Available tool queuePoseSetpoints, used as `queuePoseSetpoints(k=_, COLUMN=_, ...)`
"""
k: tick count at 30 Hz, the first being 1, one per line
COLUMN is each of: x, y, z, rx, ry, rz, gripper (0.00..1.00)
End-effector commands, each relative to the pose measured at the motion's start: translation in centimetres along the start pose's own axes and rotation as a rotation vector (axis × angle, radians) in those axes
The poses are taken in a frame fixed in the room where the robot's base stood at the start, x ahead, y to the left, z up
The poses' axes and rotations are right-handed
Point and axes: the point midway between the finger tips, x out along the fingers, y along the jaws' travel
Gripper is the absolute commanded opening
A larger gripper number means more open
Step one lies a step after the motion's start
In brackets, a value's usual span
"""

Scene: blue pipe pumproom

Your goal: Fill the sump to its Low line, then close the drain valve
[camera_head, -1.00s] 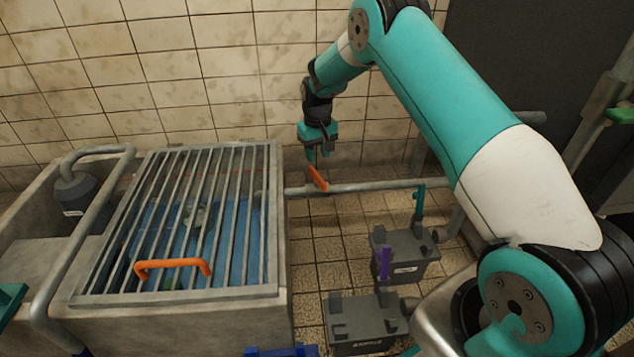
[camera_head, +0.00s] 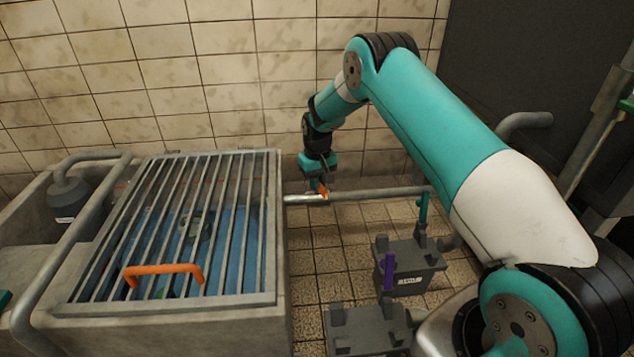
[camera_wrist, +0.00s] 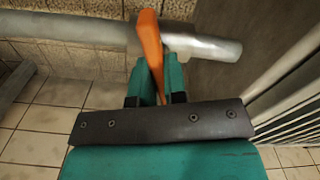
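The sump (camera_head: 190,325) is a concrete basin at left under a barred metal grate (camera_head: 278,220). Blue water (camera_head: 237,235) shows through the bars; I cannot make out a level line. A grey pipe (camera_head: 375,194) leaves the sump's right side and carries the drain valve's orange lever (camera_head: 324,190). My gripper (camera_head: 319,183) is over the pipe at this lever. In the wrist view the orange lever (camera_wrist: 150,42) runs between my two close-set teal fingers (camera_wrist: 160,80), which look shut on it. The lever stands at an angle across the pipe (camera_wrist: 75,30).
An orange handle (camera_head: 163,269) is on the grate's near edge. A grey pump-like unit (camera_head: 70,196) and bent pipe (camera_head: 75,245) stand at left. Dark grey boxes (camera_head: 410,262) with a purple lever (camera_head: 389,270) and a teal lever (camera_head: 423,208) stand right of the sump. Tiled floor lies between.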

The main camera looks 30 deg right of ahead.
Motion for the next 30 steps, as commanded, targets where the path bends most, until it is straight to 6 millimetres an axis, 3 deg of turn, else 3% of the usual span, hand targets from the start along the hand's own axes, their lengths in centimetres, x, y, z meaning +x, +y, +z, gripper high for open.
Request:
queuePoseSetpoints(k=7, x=-0.42, y=-0.01, z=0.03, rx=0.043, ry=-0.002, rz=0.0, gripper=0.0)
queuePoseSetpoints(k=18, x=-0.23, y=-0.03, z=0.05, rx=0.368, ry=-0.002, rz=0.0, gripper=0.0)
queuePoseSetpoints(k=27, x=-0.02, y=-0.04, z=0.01, rx=0.384, ry=-0.001, rz=0.0, gripper=0.0)
queuePoseSetpoints(k=28, x=-0.02, y=-0.04, z=0.01, rx=0.384, ry=-0.001, rz=0.0, gripper=0.19)
queuePoseSetpoints(k=30, x=-0.02, y=-0.04, z=0.01, rx=0.383, ry=-0.001, rz=0.0, gripper=0.35)
